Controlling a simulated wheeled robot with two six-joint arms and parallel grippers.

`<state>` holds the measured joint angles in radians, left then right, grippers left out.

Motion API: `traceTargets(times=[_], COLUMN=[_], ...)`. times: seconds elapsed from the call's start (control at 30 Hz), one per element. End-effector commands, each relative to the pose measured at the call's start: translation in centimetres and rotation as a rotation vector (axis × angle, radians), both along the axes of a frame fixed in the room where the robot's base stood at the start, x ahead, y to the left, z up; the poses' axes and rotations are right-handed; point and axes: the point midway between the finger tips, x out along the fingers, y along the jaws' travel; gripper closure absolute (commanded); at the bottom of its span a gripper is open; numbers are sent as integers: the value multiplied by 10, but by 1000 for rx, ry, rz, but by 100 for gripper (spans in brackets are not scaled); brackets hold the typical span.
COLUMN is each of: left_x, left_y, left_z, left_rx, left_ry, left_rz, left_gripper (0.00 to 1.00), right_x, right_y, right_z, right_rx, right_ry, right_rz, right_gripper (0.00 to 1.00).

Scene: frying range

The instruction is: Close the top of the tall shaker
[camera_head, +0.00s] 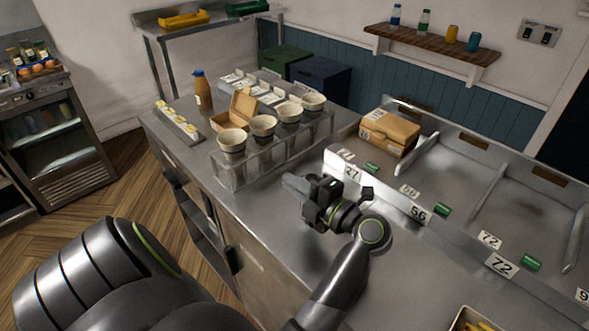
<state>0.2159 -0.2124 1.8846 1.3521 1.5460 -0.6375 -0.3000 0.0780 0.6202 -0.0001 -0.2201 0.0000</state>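A tall brown bottle with a blue top (203,92) stands upright at the back left of the steel counter. It is the only tall shaker-like thing on the counter, and I cannot make out whether its top is open or shut. My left gripper (292,184) is over the middle of the counter, right of and nearer than the bottle and well apart from it. Its fingers point left, and their gap cannot be made out. I see nothing held in it. My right gripper is out of view.
A clear rack (225,172) with several paper cups stands between my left gripper and the bottle. An open carton (240,105) and a condiment tray (179,124) flank the bottle. Numbered steel bins (465,185) lie right, one holding a cardboard box (389,133). The counter's front left is bare.

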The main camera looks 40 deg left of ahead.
Motion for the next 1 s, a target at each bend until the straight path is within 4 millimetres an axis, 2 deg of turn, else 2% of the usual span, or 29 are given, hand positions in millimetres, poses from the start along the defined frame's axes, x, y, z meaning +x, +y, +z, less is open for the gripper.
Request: traceTargets(times=[0.03, 0.13, 0.17, 0.5, 0.57, 0.9, 1.0], left_x=[0, 0, 0, 0, 1, 0, 0], left_y=[0, 0, 0, 0, 0, 0, 0], left_z=[0, 0, 0, 5, 12, 76, 89], left_rx=[0, 0, 0, 0, 0, 0, 0], left_ry=[0, 0, 0, -3, -5, -7, -5], left_rz=[0, 0, 0, 0, 0, -1, 0], left_gripper=[87, 74, 73, 73, 73, 73, 73], right_x=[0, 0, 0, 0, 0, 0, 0], right_y=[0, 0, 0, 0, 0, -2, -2], right_z=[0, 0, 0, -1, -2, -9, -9], right_rx=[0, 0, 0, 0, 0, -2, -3], right_ry=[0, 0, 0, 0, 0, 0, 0], right_rz=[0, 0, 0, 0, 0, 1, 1], right_gripper=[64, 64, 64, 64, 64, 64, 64])
